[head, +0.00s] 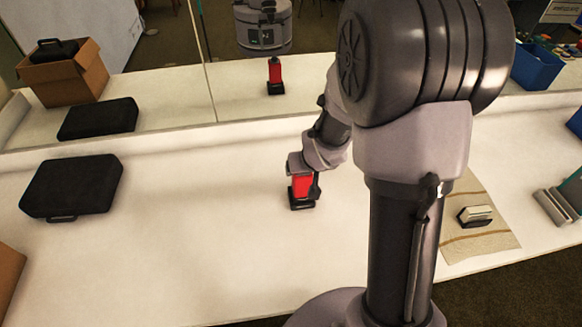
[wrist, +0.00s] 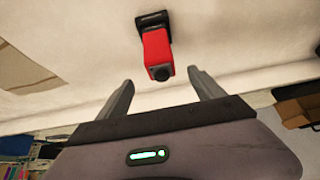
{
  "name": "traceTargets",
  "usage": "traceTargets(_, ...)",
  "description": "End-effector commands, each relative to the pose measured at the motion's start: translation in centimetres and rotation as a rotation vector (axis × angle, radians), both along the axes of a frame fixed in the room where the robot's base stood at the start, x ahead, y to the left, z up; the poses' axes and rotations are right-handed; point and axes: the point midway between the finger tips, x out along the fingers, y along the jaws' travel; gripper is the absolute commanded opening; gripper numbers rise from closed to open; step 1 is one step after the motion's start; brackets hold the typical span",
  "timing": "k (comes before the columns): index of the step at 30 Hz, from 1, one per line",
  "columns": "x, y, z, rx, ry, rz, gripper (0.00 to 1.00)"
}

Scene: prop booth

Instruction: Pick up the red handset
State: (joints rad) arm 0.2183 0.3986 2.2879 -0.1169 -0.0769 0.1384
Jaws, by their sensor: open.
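The red handset (head: 301,187) stands upright on a small black base (head: 303,204) near the middle of the white counter. In the wrist view the handset (wrist: 157,50) points toward me, with its dark end nearest and the black base (wrist: 152,20) behind. My gripper (head: 305,172) is close by the handset in the head view and partly covers it. In the wrist view my gripper (wrist: 160,76) is open, with a finger on each side of the handset's near end and a visible gap at each. Nothing is held.
A black case (head: 72,187) lies left on the counter, with a cardboard box (head: 8,280) at the left edge. A beige cloth (head: 490,245) bearing a small block (head: 475,214) lies right. A mirror (head: 150,95) behind repeats the scene.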

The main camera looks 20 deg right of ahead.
Motion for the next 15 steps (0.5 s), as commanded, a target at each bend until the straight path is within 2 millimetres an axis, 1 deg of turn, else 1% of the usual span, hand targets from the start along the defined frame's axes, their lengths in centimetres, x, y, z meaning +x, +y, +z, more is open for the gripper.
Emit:
traceTargets(1,0.7,-0.1,-2.3,0.002,0.003,-0.002,0.77)
traceTargets(3,1.7,-0.3,-4.0,0.001,0.002,-0.001,0.77)
traceTargets(6,2.9,-0.6,-5.7,0.001,0.002,-0.001,0.77)
traceTargets(11,3.8,-0.7,-7.2,0.0,0.002,0.0,0.77)
traceTargets(15,4.8,-0.9,-10.1,0.0,0.002,0.0,0.77)
